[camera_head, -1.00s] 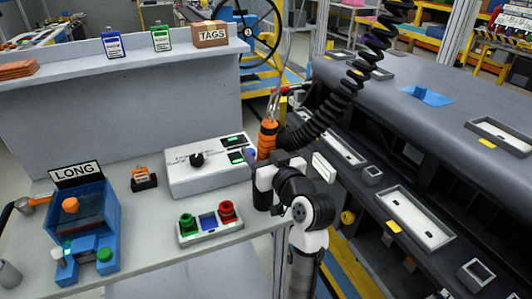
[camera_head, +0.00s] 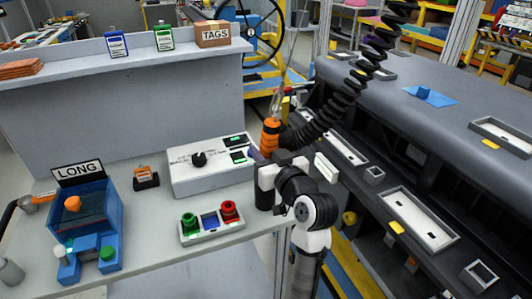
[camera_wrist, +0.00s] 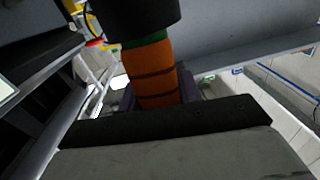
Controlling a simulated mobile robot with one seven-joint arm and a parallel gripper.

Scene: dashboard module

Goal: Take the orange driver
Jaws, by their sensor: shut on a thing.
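The orange driver (camera_head: 270,135) hangs upright at the right end of the bench, with a metal hook above it and a black coiled hose joined near its top. In the wrist view its orange body (camera_wrist: 155,75) has dark bands, with a green ring and a wide black part above. My gripper (camera_head: 268,165) is shut around the driver's lower body. The fingertips are largely hidden in the head view; in the wrist view the dark gripper body covers the driver's lower end.
A white control box (camera_head: 210,168) stands just left of the driver, with a button panel (camera_head: 211,224) in front. A blue LONG unit (camera_head: 90,225) stands at left. The grey dashboard module (camera_head: 450,80) fills the right side. The coiled hose (camera_head: 335,105) runs up right.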

